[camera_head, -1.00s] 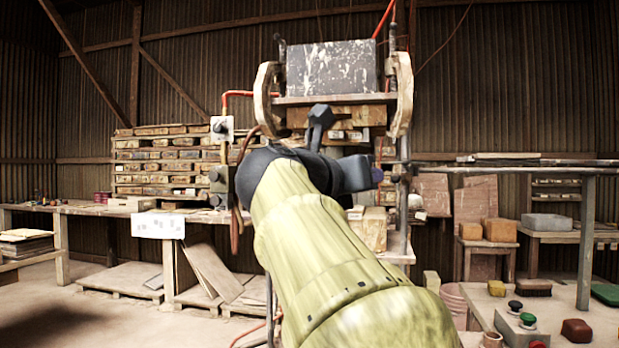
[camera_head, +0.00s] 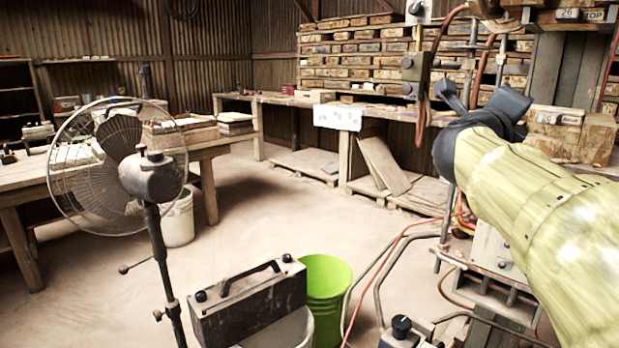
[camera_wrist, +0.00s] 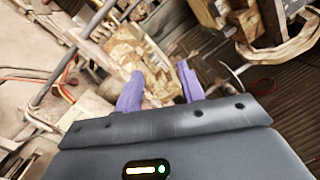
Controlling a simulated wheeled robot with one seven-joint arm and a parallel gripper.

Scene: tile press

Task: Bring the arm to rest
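My gripper (camera_wrist: 160,84) shows in the wrist view with its two purple fingers apart and nothing visible held between them. Behind the fingers is a wooden block (camera_wrist: 135,50), at a distance I cannot judge. In the head view my yellow-green arm reaches in from the right edge. Its dark wrist end is in front of the press area, and the fingers cannot be made out there.
The press frame, with wooden blocks (camera_head: 563,130), stands behind my arm at right. A fan (camera_head: 150,175), a green bucket (camera_head: 325,290) and a dark metal case (camera_head: 250,300) stand at left and front. A workbench (camera_head: 200,150) is at left. Open floor lies between.

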